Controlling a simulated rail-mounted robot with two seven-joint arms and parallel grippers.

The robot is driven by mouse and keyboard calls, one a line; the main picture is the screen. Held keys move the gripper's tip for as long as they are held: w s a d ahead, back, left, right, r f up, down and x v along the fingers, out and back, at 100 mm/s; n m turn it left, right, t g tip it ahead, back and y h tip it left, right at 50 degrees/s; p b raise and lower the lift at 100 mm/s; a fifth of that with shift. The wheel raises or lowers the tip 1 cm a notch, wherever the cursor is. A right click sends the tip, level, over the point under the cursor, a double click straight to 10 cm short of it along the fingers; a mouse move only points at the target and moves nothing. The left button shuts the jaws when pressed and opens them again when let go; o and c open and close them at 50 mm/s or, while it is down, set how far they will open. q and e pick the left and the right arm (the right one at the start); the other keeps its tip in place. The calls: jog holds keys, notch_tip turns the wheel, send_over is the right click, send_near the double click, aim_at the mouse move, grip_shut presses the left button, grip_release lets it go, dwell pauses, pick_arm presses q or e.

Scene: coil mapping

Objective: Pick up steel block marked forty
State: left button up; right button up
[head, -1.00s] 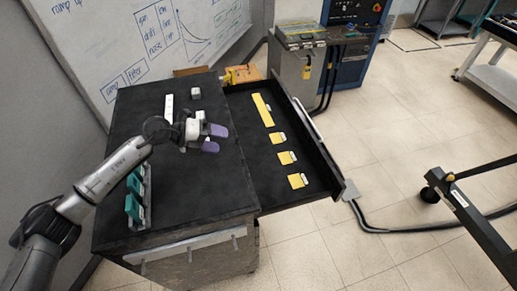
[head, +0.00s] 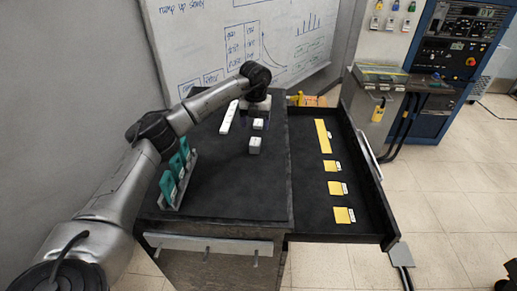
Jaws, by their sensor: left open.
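Two small pale grey blocks stand on the black tabletop (head: 228,190). The nearer block (head: 255,146) is in the open, and the farther block (head: 258,124) is just behind it. Their markings are too small to read, so I cannot tell which one says forty. My left gripper (head: 256,116) points down over the farther block. It is open, and its fingers are partly hidden and dark in this view. I cannot tell whether they touch the block. My right gripper is not in view.
A long white bar (head: 228,117) lies left of the blocks. A rack with teal pieces (head: 178,172) stands at the table's left. An open black drawer (head: 310,215) on the right holds several yellow pieces. The tabletop's front part is clear.

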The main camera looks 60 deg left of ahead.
aim_at(255, 141)
pick_arm(q)
jog(key=shift+f, duration=1.9)
jog(key=shift+s+d+f+b, duration=0.15)
jog(key=shift+f+b, duration=0.25)
jog(key=shift+f, duration=0.9)
jog(key=shift+s+f+b, duration=0.15)
jog(key=shift+f+b, duration=0.2)
jog(key=shift+f, duration=0.95)
jog(key=c, duration=1.1)
jog(key=shift+r, duration=0.1)
